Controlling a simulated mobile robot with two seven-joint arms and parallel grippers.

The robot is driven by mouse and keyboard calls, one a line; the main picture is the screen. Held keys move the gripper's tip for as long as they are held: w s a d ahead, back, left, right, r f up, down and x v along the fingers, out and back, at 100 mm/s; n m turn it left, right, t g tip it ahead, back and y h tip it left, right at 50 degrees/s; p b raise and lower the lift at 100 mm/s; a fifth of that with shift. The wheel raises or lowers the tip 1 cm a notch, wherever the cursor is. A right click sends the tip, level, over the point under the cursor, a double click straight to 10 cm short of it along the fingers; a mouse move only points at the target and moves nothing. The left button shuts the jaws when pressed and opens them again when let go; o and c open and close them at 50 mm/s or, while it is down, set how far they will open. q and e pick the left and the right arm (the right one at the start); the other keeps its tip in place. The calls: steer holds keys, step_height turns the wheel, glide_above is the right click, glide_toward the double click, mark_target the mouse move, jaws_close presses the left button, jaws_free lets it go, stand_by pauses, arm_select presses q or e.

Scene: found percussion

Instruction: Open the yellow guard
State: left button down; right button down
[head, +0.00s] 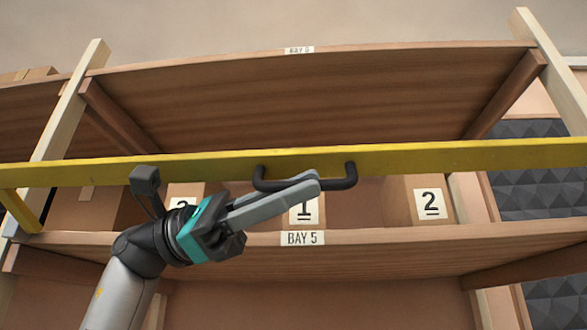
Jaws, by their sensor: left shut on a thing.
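The yellow guard (430,158) is a long bar running across the front of the wooden shelf bay. A black U-shaped handle (345,178) hangs from its middle. My left gripper (306,186) reaches up from the lower left, and its grey fingers are shut on the lower bar of this handle. The fingers cover part of the handle. My right gripper is not in view.
Behind the guard, boxes stand on the shelf labelled BAY 5 (302,238). One box (432,190) is marked 2, and another label (303,209) reads 1. My arm partly hides a further label. Wooden uprights flank the bay; dark textured panels (530,185) are at right.

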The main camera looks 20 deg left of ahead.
arm_select(q)
steer(key=shift+f+m+g+y, duration=0.3)
steer(key=shift+f+m, duration=0.9)
steer(key=shift+f, duration=0.35)
steer(key=shift+w, duration=0.1)
steer(key=shift+a, duration=0.1)
steer(key=c, duration=1.2)
jaws_free()
steer(key=shift+o, duration=0.2)
steer(key=shift+a, duration=0.1)
